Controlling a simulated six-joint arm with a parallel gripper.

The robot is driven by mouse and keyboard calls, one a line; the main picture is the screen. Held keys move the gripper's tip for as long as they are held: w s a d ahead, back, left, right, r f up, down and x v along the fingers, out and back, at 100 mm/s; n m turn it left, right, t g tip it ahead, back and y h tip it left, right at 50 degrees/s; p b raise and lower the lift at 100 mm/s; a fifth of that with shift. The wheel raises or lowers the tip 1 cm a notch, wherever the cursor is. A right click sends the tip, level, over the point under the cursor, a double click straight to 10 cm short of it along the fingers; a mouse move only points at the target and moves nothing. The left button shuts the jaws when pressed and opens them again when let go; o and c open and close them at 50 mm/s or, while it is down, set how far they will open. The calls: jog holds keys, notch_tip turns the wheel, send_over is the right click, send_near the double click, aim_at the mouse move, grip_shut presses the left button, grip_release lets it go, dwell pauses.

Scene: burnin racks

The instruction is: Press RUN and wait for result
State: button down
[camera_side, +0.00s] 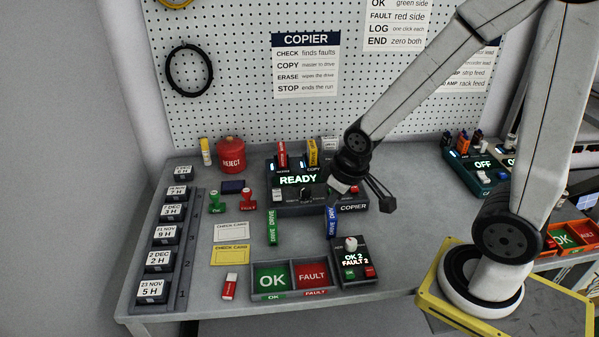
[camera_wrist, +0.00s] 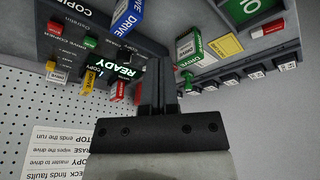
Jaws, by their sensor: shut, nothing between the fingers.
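The dark copier (camera_side: 320,202) stands on the grey bench in the side view, its screen (camera_side: 298,180) lit with READY. It also shows inverted in the wrist view, with its screen (camera_wrist: 124,72) lit. Its panel carries a green button (camera_wrist: 90,42) and a red button (camera_wrist: 55,28); I cannot read a RUN label. A red drive (camera_side: 282,154) and a yellow drive (camera_side: 313,152) stand upright at its back. My gripper (camera_side: 386,204) is beside and above the copier's right end, apart from the buttons. Its fingers (camera_wrist: 158,75) are shut and empty.
Green and blue drives (camera_side: 272,226) (camera_side: 332,222) stand in front of the copier. An OK/FAULT tray (camera_side: 290,294) and a counter (camera_side: 352,258) reading OK 2, FAULT 2 are nearer. A red reject can (camera_side: 231,155) and dated boxes stand left. A pegboard is behind.

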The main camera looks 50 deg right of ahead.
jog(key=w+d+n+t, duration=0.3)
jog(key=w+d+n, duration=0.1)
jog(key=d, duration=0.3)
jog(key=w+d+n+t, duration=0.2)
jog(key=w+d+n, duration=0.1)
jog(key=d, duration=0.5)
jog(key=shift+w+r+n+t, duration=0.25)
jog(key=shift+w+n+t, duration=0.15)
jog(key=shift+w, duration=0.3)
jog(key=shift+f, duration=0.15)
jog(key=shift+f, duration=4.25)
jog(key=shift+f, duration=0.9)
jog(key=shift+r, duration=0.9)
